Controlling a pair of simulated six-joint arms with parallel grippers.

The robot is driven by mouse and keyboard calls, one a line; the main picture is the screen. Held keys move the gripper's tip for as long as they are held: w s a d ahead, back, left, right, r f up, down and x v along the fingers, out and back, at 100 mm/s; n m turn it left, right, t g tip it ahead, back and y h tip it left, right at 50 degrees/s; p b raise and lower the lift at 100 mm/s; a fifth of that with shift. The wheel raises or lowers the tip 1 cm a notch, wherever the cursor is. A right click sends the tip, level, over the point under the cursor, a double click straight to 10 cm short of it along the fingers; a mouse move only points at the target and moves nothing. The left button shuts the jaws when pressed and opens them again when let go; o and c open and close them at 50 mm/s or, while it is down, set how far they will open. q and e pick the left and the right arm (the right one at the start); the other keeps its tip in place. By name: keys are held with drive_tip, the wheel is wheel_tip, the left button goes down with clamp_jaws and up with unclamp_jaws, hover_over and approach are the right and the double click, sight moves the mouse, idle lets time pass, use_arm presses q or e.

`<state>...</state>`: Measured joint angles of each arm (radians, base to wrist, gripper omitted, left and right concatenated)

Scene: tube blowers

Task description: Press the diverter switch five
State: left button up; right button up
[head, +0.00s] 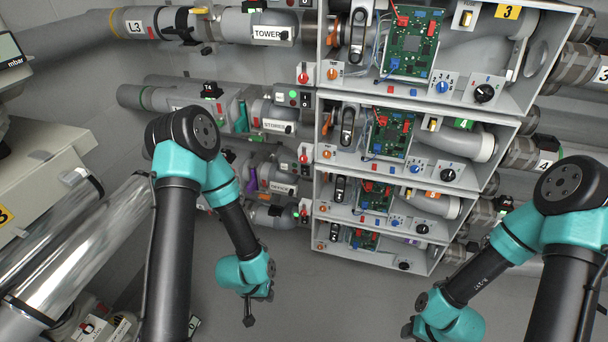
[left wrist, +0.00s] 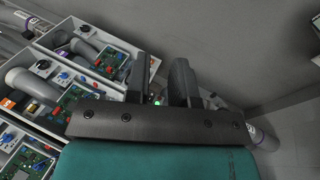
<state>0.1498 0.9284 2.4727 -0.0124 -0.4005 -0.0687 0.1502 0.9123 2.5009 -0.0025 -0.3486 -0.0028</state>
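A stack of grey open-fronted boxes fills the middle of the head view. The top box (head: 545,100) has a yellow label "3" (head: 507,12), and the box under it has a green label "4" (head: 464,124). My left gripper (head: 249,312) hangs left of the lowest box, fingers apart and empty in the left wrist view (left wrist: 158,68). My right gripper (head: 408,332) is low at the right, its fingers too small to judge.
The lowest box (head: 428,266) has its own black knob and a purple tag. Grey pipes with coloured bands (head: 155,96) run along the wall at the left. Shiny metal cylinders (head: 85,240) stand at the lower left. The grey floor between my arms (head: 330,300) is clear.

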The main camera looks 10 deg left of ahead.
use_arm(q)
drive_tip(key=w+m+t, duration=0.1)
drive_tip(key=w, duration=0.2)
drive_tip(key=w+f+m+t, duration=0.1)
drive_tip(key=w, duration=0.1)
drive_tip(key=w+f+m+t, duration=0.1)
drive_tip(key=w, duration=0.2)
drive_tip(key=shift+w+f, duration=0.1)
drive_tip(key=shift+w, duration=0.25)
clamp_jaws()
drive_tip(key=w+r+m+t+y, duration=0.1)
drive_tip(key=w+r+m+t, duration=0.1)
drive_tip(key=w+m+t, duration=0.6)
drive_tip(key=w+r+m+t+y, duration=0.2)
drive_tip(key=w+m+t, duration=0.6)
drive_tip(key=w, duration=1)
drive_tip(key=shift+r+t, duration=0.85)
drive_tip(key=shift+t, duration=0.15)
